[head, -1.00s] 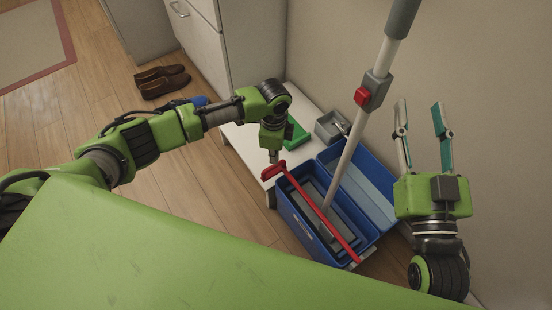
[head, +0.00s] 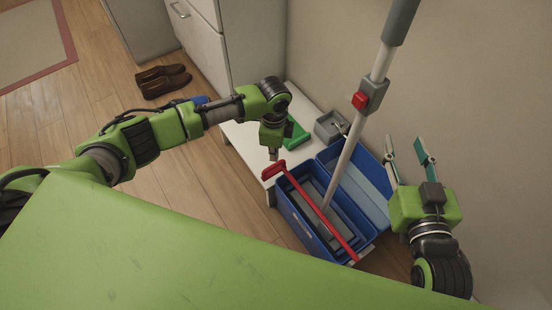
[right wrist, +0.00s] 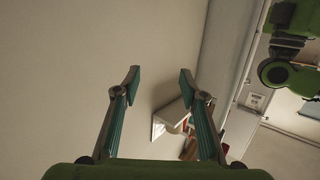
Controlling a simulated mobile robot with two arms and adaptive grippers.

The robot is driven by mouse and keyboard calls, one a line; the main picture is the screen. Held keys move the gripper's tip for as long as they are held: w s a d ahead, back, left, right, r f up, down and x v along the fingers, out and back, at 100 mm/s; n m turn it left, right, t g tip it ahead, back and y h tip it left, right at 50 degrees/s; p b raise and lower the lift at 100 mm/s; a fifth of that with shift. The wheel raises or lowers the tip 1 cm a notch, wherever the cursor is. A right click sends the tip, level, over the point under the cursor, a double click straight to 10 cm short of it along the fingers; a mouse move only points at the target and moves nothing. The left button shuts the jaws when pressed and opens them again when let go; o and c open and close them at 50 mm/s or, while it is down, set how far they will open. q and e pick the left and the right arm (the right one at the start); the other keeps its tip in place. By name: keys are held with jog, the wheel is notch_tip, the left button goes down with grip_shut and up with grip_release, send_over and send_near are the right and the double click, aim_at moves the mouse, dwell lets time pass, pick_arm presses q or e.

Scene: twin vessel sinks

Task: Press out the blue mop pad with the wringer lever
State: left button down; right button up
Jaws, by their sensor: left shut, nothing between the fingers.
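The mop's pale pole (head: 346,160) stands tilted in the blue bucket (head: 297,227), with a red catch (head: 360,100) on its grey clamp. The mop's grey head is low inside the bucket. I cannot make out the blue pad. The red wringer lever (head: 322,220) lies slanting across the bucket, its handle at the far left end. My left gripper (head: 274,154) is shut and empty, right above that handle; I cannot tell whether it touches. My right gripper (head: 407,155) is open and empty, right of the bucket near the wall; its spread fingers show in the right wrist view (right wrist: 159,82).
A white bench (head: 238,139) behind the bucket holds a green item (head: 296,134) and a grey box (head: 330,126). A second blue compartment (head: 372,206) adjoins the bucket. Brown shoes (head: 163,80) lie on the floor. The wall is close on the right.

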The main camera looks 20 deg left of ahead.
pick_arm(q)
jog(key=shift+r+p, duration=0.4)
jog(key=shift+r, duration=0.05)
jog(key=shift+r+p, duration=0.35)
jog(key=shift+p, duration=0.1)
jog(key=shift+r+p, duration=0.35)
jog(key=shift+p, duration=0.05)
jog(key=shift+r+p, duration=0.35)
jog(key=shift+p, duration=0.05)
pick_arm(e)
jog(key=s+d+f+g+h, duration=0.1)
jog(key=s+d+f+g, duration=0.1)
jog(key=s+f+g, duration=0.2)
jog(key=s+d+f+g+h, duration=0.1)
jog(key=s+d+f+g, duration=0.2)
jog(key=s+f+g, duration=0.2)
notch_tip(320, 180, down, 5)
jog(key=s, duration=0.3)
jog(key=shift+r+h, duration=0.2)
jog(key=shift+h, duration=0.1)
